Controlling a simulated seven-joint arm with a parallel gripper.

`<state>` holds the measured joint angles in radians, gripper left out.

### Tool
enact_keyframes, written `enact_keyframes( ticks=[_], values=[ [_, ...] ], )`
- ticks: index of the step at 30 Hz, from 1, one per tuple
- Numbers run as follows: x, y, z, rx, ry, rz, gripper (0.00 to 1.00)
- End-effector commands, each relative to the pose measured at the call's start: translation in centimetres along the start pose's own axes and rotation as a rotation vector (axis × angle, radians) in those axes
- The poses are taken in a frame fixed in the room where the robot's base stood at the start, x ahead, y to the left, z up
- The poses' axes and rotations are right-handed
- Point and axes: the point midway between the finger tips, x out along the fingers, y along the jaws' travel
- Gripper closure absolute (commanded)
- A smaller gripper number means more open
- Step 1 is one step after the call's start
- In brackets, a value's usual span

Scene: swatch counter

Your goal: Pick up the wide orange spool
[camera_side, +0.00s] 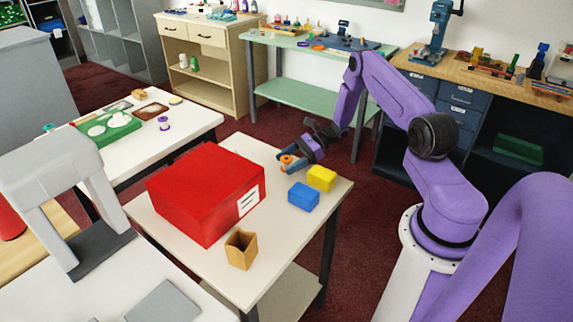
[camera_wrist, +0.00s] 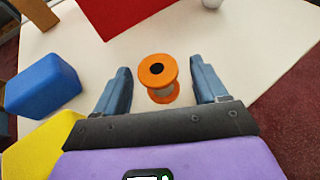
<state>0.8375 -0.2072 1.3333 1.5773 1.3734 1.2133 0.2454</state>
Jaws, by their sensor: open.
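The wide orange spool (camera_wrist: 157,72) stands upright on the white table in the wrist view, with orange flanges and a greyish middle. In the side view the orange spool (camera_side: 287,158) shows partly, with my gripper around or just in front of it. My gripper (camera_wrist: 160,85) is open, with one blue-grey finger on each side of the spool and a visible gap to both. In the side view my gripper (camera_side: 292,165) is low at the table's far edge. I cannot tell whether the fingers touch the spool there.
A blue block (camera_side: 303,196) and a yellow block (camera_side: 321,178) stand close to my gripper. A large red box (camera_side: 200,195) fills the table's middle, with a small brown open container (camera_side: 240,250) in front. Bare white tabletop (camera_wrist: 260,50) lies right of the spool in the wrist view.

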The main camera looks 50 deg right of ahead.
Motion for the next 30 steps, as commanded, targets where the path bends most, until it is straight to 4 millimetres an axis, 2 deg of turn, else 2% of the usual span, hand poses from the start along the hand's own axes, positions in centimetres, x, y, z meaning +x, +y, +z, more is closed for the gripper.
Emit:
enact_keyframes(
  ticks=[3,10,11,15,16,30],
  values=[
    [0.83,0.03,-0.03,0.0,0.0,0.001,0.28],
    [0.93,0.0,-0.01,0.0,0.0,0.0,0.28],
    [0.93,0.0,-0.01,0.0,0.0,0.0,0.35],
    [0.91,0.0,-0.01,0.0,0.0,0.0,0.8],
    [0.9,0.0,-0.01,0.0,0.0,0.0,0.83],
    [0.73,-0.05,0.37,-0.001,0.0,-0.001,0.83]
  ],
)
